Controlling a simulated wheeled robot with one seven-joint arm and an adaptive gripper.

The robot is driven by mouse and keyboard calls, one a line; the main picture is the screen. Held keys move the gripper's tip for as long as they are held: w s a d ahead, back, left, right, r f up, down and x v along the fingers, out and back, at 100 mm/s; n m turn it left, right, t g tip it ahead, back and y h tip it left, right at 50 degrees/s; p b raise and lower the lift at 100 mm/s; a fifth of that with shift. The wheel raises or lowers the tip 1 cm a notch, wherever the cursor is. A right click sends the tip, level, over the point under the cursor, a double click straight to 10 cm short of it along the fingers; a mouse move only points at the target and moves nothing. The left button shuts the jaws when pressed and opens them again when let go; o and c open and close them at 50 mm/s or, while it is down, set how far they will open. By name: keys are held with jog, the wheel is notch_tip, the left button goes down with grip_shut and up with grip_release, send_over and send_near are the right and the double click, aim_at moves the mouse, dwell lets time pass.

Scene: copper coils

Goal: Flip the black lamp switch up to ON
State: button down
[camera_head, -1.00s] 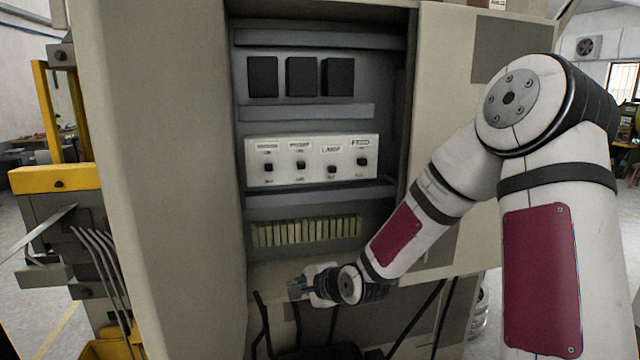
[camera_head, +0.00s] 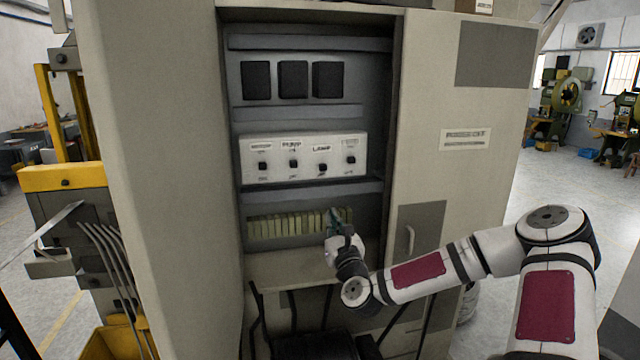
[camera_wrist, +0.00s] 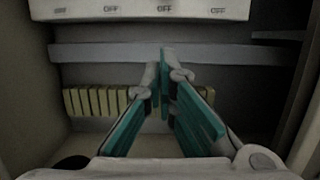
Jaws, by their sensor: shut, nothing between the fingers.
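The white switch panel (camera_head: 303,180) is on the middle shelf of the open cabinet. The black lamp switch (camera_head: 322,167) is third from the left, under the "LAMP" label. Its knob sits low, slightly lower than its neighbours. My gripper (camera_head: 335,217) is shut and empty, below the panel and in front of the row of pale blocks. It is apart from the switch. In the wrist view, my gripper's teal fingers (camera_wrist: 165,62) point forward, below the panel's lower edge (camera_wrist: 90,17) with its "OFF" labels. The switch knobs are out of that view.
A grey shelf rail (camera_head: 280,196) runs between the panel and the pale blocks (camera_head: 285,228). Three other black switches flank the lamp switch. Black square units (camera_head: 293,80) sit above. The cabinet's right front (camera_head: 440,100) and left side wall (camera_head: 165,200) bound the opening.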

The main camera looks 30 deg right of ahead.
jog(key=shift+w+d, duration=0.1)
dwell(0.3)
jog(key=p, duration=0.1)
send_near(320, 177)
jog(key=x, duration=0.6)
jog(key=shift+r, duration=0.1)
jog(key=shift+w, duration=0.1)
